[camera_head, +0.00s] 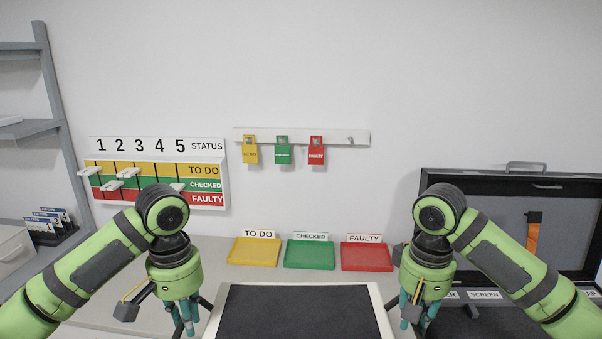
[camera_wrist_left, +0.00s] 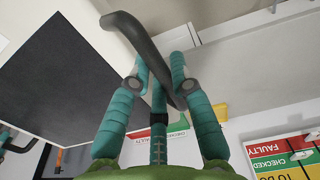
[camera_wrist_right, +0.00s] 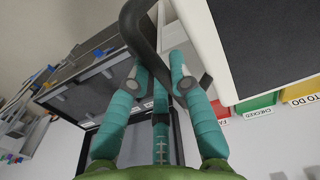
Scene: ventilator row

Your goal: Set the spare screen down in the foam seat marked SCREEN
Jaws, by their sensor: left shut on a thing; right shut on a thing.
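The spare screen (camera_head: 300,313), a black panel in a white frame, lies face up between my two grippers at the bottom middle of the head view. My left gripper (camera_head: 186,315) is shut on the dark handle (camera_wrist_left: 142,42) at its left side. My right gripper (camera_head: 416,314) is shut on the dark handle (camera_wrist_right: 140,35) at its right side. The screen's near edge is cut off by the frame. The SCREEN label (camera_head: 485,295) is on the open case at the right; the foam seat there is mostly hidden by my right arm and the frame edge.
The case's raised lid (camera_head: 480,180) holds an orange-strapped item. Yellow (camera_head: 254,253), green (camera_head: 309,256) and red (camera_head: 367,258) trays sit behind the screen. A status board (camera_head: 157,180) and hanging tags (camera_head: 282,150) are on the wall. Grey shelving (camera_head: 48,100) stands left.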

